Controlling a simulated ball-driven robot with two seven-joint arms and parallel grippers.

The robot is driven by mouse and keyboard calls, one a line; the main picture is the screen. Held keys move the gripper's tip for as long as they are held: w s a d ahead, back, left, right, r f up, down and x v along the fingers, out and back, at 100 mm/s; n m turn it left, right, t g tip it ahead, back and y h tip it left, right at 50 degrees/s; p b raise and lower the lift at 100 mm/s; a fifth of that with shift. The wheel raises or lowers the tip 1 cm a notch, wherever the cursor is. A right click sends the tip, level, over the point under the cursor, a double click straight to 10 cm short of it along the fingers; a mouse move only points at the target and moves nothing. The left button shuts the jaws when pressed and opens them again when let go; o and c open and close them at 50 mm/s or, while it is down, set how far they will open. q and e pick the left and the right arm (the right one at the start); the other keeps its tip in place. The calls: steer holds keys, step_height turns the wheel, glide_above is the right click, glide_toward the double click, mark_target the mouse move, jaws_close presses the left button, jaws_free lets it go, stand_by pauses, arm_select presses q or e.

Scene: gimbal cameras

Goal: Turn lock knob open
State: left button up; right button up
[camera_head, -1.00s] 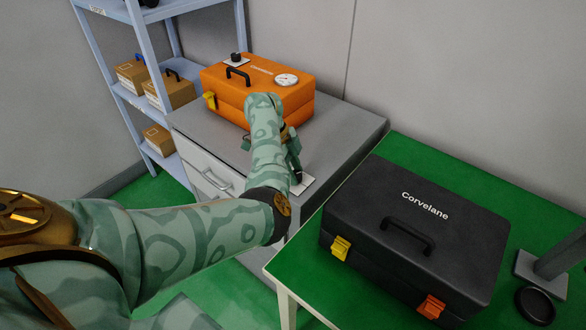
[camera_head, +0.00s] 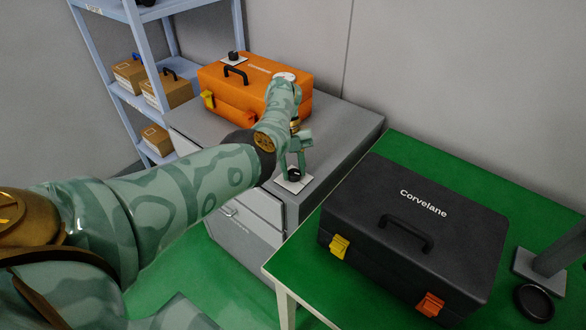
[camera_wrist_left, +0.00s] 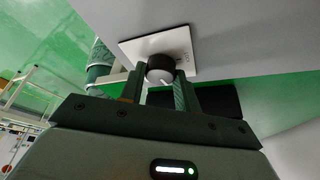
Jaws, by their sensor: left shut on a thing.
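The lock knob (camera_head: 293,173) is a small black cylinder on a white plate (camera_head: 294,187) at the front right corner of the grey cabinet top. My left gripper (camera_head: 294,168) is over the plate, shut on the knob with a finger on either side. The fingers also show in the left wrist view (camera_wrist_left: 158,84). My right gripper is not in view.
A black Corvelane case (camera_head: 415,225) lies on the green table (camera_head: 400,148) to the right. Shelves with boxes (camera_head: 130,75) stand at the back left.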

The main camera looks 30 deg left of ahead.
arm_select(q)
steer(key=shift+m+g+y, duration=0.3)
steer(key=shift+m+y, duration=0.2)
steer(key=shift+m, duration=0.7)
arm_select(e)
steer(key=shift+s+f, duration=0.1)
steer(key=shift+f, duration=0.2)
arm_select(q)
steer(key=shift+b, duration=0.3)
steer(key=o, duration=1)
steer(key=shift+w, duration=0.1)
steer(key=shift+r, duration=0.1)
steer(key=b+v, duration=1)
steer(key=v, duration=0.6)
steer(key=shift+w+a, duration=0.1)
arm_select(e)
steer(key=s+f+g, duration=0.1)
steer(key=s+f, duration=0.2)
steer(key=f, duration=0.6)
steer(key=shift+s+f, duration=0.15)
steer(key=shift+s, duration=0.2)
